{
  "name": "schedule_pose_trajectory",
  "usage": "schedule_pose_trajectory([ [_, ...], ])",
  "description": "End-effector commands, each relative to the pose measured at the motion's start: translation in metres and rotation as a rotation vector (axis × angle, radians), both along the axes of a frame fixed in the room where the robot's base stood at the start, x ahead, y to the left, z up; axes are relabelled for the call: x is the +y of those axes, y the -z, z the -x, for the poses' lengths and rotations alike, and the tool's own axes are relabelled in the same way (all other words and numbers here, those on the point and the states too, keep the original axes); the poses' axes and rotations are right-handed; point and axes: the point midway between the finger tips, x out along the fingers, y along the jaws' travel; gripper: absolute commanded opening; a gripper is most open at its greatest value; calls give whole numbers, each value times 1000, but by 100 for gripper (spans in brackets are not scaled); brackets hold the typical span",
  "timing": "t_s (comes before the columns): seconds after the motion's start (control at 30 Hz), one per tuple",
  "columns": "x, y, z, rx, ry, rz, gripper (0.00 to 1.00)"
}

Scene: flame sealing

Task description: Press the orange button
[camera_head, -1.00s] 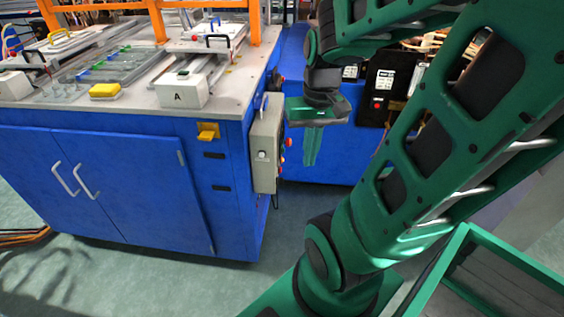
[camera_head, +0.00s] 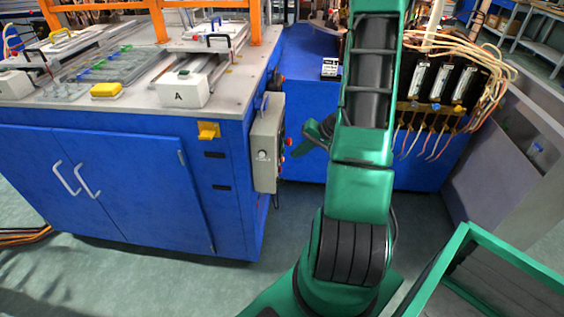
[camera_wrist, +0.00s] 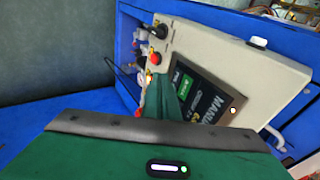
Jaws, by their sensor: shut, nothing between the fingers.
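A light grey control box (camera_head: 264,152) is fixed to the right side of the blue cabinet. Its small red-orange buttons show along its right edge in the head view (camera_head: 286,142). In the wrist view the box (camera_wrist: 225,55) carries a red-orange button (camera_wrist: 155,58) with a dark knob (camera_wrist: 161,30) above it. My gripper (camera_head: 310,135) is just right of the box, partly hidden by my arm. In the wrist view my gripper (camera_wrist: 160,95) is shut and empty. Its green tip points towards the button panel, below the red-orange button. Contact cannot be told.
The blue cabinet (camera_head: 110,190) bears a grey worktop with clamps and a yellow block (camera_head: 106,90). A second blue cabinet (camera_head: 310,110) with cables and black modules (camera_head: 440,80) stands behind my arm. A green frame (camera_head: 500,250) is at lower right. Floor shows between.

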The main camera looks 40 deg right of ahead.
Motion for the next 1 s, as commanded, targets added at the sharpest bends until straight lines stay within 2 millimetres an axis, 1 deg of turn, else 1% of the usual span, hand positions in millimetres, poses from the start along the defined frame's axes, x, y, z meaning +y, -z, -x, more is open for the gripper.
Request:
schedule_pose_trajectory([
  [0.03,-11,16,1,-25,43,-28,0],
  [0.2,-47,53,0,-140,191,-104,0],
  [0.3,-66,72,4,-197,277,-143,0],
  [0.43,-84,89,10,-255,366,-177,0],
  [0.5,-91,95,13,-276,401,-188,0],
  [0.63,-97,101,16,-297,434,-200,0],
  [1.0,-98,101,16,-300,438,-201,0],
])
